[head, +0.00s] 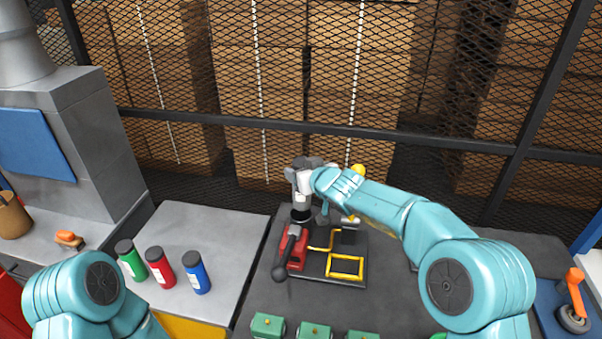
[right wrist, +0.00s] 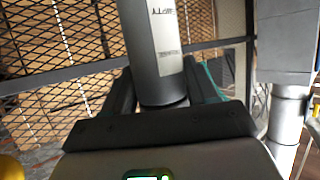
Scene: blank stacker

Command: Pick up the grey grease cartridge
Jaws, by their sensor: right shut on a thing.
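The grey grease cartridge (right wrist: 165,40) is a grey cylinder with small dark print, seen close up in the right wrist view. It stands between the dark fingers of my right gripper (right wrist: 160,95), which is shut on it. In the head view my right gripper (head: 310,184) is over the back of the dark bench, above a red device with a black lever (head: 291,249). My arm and gripper partly hide the cartridge there, and its lower end is hard to tell from the device. My left arm shows at the lower left, but its gripper is out of view.
Green (head: 131,261), red (head: 160,268) and blue (head: 192,272) black-capped bottles stand on the light bench at left. A yellow frame (head: 345,267) lies beside the red device. Several green blocks (head: 314,330) line the front. A mesh fence (head: 300,128) closes the back.

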